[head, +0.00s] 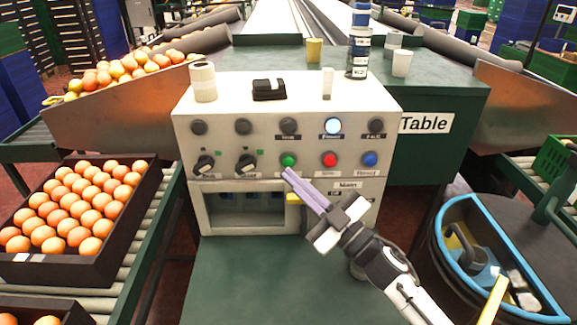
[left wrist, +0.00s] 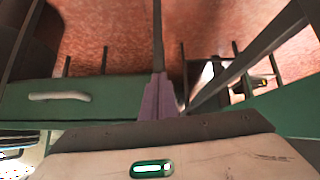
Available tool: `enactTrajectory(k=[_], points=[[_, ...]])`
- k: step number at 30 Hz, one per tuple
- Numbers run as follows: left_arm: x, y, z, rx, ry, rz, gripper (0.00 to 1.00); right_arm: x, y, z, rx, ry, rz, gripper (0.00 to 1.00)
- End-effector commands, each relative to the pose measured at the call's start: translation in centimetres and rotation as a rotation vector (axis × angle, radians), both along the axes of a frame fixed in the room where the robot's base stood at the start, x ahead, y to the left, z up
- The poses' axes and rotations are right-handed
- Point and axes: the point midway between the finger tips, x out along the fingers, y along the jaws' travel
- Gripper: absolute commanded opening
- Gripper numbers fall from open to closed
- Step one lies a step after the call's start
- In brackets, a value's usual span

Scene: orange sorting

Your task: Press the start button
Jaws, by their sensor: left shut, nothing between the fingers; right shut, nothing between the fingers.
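The control box (head: 270,95) stands on the green table and has a row of three coloured buttons. The green button (head: 289,160) is at the left, the red button (head: 329,159) in the middle and the blue button (head: 370,159) at the right. Their small labels are hard to read, so I cannot confirm which says start. My right gripper (head: 288,173) is shut and empty, its purple fingertips appearing just below the green button; contact cannot be told. My left gripper (left wrist: 158,98) is shut and empty in the left wrist view, and is not visible in the head view.
One round lamp (head: 333,126) on the panel glows bluish white. Black knobs (head: 204,165) sit left of the buttons. A crate of oranges (head: 22,268) stands on the left rollers. A blue-rimmed bin (head: 440,237) is at the right. Cups and bottles stand behind the panel.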

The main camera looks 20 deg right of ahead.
Motion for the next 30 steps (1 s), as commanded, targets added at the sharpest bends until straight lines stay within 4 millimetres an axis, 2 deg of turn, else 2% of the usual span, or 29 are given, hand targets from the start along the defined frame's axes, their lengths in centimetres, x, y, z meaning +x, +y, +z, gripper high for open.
enactTrajectory(k=[6,30], points=[[-0.01,0.05,-0.08,0.001,0.001,-0.001,0.0,0.72,-0.21,0.02,0.0,0.0,0.0,0.0],[-0.69,0.06,-0.39,0.002,0.013,0.0,0.0,0.69,-0.2,0.01,0.0,0.0,0.0,0.0]])
